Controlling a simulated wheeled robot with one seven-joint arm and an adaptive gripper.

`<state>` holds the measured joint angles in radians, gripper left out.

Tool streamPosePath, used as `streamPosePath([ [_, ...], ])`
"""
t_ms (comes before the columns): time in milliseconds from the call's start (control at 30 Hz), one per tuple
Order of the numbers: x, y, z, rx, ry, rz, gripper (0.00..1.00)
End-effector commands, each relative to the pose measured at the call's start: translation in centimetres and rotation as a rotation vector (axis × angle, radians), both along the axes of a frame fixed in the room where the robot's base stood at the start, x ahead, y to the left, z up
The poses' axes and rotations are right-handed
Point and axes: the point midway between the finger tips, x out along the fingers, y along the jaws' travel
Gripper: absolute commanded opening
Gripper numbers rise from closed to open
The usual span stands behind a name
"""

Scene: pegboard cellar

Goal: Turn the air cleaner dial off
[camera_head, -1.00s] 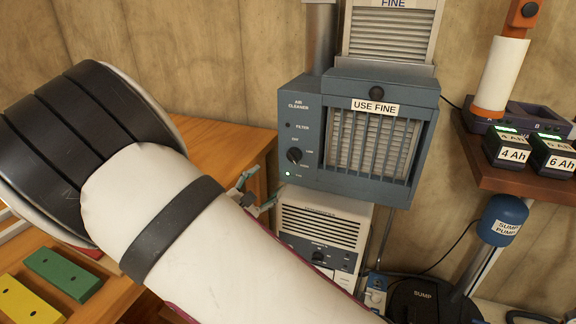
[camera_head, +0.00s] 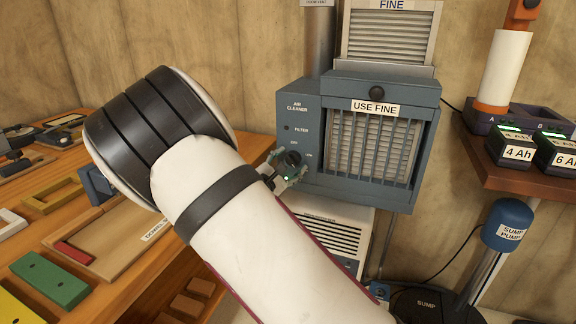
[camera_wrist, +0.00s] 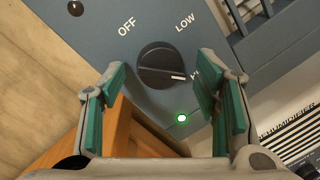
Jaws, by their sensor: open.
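The air cleaner (camera_head: 345,190) is a blue-grey box on the wall side with a "USE FINE" label over its grille. Its black dial (camera_wrist: 161,65) shows in the wrist view, with "OFF" at upper left and "LOW" at upper right. The dial's pale pointer mark aims right, toward a label partly hidden by a finger.
A dehumidifier (camera_head: 332,236) stands under the air cleaner, partly hidden by my arm. A wooden bench (camera_head: 120,270) with coloured blocks and trays is at left. A shelf (camera_head: 515,175) with battery packs and a sump pump (camera_head: 503,225) are at right.

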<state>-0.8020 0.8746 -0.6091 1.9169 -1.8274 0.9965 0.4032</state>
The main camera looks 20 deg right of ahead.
Motion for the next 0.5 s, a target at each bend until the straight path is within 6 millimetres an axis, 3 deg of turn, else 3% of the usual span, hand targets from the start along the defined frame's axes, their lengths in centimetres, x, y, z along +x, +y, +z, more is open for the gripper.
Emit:
streamPosePath([
  [167,0.0,-0.01,0.02,0.0,0.0,0.0,0.57],
  [400,-0.01,-0.01,0.02,0.0,0.0,0.0,0.09],
  [500,-0.02,-0.01,0.02,0.0,0.0,0.0,0.09],
])
